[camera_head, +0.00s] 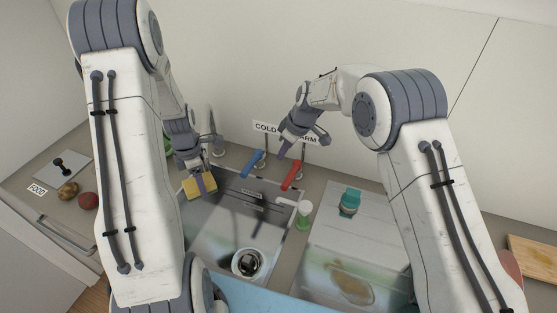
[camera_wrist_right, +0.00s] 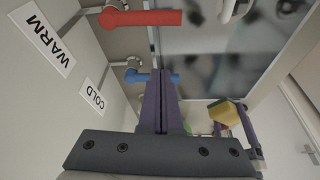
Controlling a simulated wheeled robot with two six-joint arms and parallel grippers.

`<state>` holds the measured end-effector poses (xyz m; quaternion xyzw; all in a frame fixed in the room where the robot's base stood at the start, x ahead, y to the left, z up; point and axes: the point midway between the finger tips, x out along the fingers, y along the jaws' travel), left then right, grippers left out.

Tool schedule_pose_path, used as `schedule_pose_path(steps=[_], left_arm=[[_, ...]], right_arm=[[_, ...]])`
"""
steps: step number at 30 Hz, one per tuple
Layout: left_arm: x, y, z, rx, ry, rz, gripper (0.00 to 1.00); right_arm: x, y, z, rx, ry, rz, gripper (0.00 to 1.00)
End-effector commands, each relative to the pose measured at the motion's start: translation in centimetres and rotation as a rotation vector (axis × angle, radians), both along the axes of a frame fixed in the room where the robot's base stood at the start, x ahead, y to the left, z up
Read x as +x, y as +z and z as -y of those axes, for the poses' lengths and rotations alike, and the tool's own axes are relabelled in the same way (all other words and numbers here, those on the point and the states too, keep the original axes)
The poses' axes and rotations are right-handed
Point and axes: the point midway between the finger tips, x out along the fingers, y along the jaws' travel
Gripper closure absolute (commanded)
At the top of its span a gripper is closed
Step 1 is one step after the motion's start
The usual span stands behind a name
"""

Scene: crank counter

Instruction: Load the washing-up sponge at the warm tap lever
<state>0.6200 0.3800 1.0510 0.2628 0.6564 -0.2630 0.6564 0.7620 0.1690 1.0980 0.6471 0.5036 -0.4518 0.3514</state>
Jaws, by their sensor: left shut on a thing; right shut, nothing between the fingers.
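The yellow washing-up sponge (camera_head: 191,190) is held in my left gripper (camera_head: 200,183), above the far left part of the sink; it also shows in the right wrist view (camera_wrist_right: 222,113). The red lever (camera_head: 291,176) stands under the WARM end of the sign, and it shows at the top of the wrist view (camera_wrist_right: 143,18). The blue lever (camera_head: 252,163) is to its left, under COLD. My right gripper (camera_head: 284,154) is shut and empty, just above and between the levers. In the wrist view its purple fingers partly cover the blue lever (camera_wrist_right: 137,77).
The sink (camera_head: 215,248) has a drain (camera_head: 248,263). A white spout (camera_head: 287,202) reaches over it, with a green item (camera_head: 303,222) close by. A teal object (camera_head: 349,201) stands on the right. A potato-like item (camera_head: 68,191) and a red ball (camera_head: 88,201) lie left.

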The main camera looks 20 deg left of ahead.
Motion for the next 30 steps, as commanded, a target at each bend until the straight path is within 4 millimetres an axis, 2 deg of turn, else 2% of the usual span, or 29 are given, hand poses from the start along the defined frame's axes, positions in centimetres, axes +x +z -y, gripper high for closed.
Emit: schedule_pose_path(steps=[7, 11, 25, 30], left_arm=[[0.0, 0.0, 0.0, 0.0, 0.0, 0.0, 0.71], [0.0, 0.0, 0.0, 0.0, 0.0, 0.0, 0.71], [0.0, 0.0, 0.0, 0.0, 0.0, 0.0, 0.71], [0.0, 0.0, 0.0, 0.0, 0.0, 0.0, 0.71]], right_arm=[[0.3, 0.0, -0.5, 0.001, 0.125, 0.0, 1.0], [0.3, -1.2, -0.9, 0.0, 0.127, -0.003, 1.0], [0.7, -9.6, -4.0, -0.001, 0.127, -0.001, 1.0], [0.5, -9.6, -1.7, 0.0, 0.122, 0.0, 1.0]])
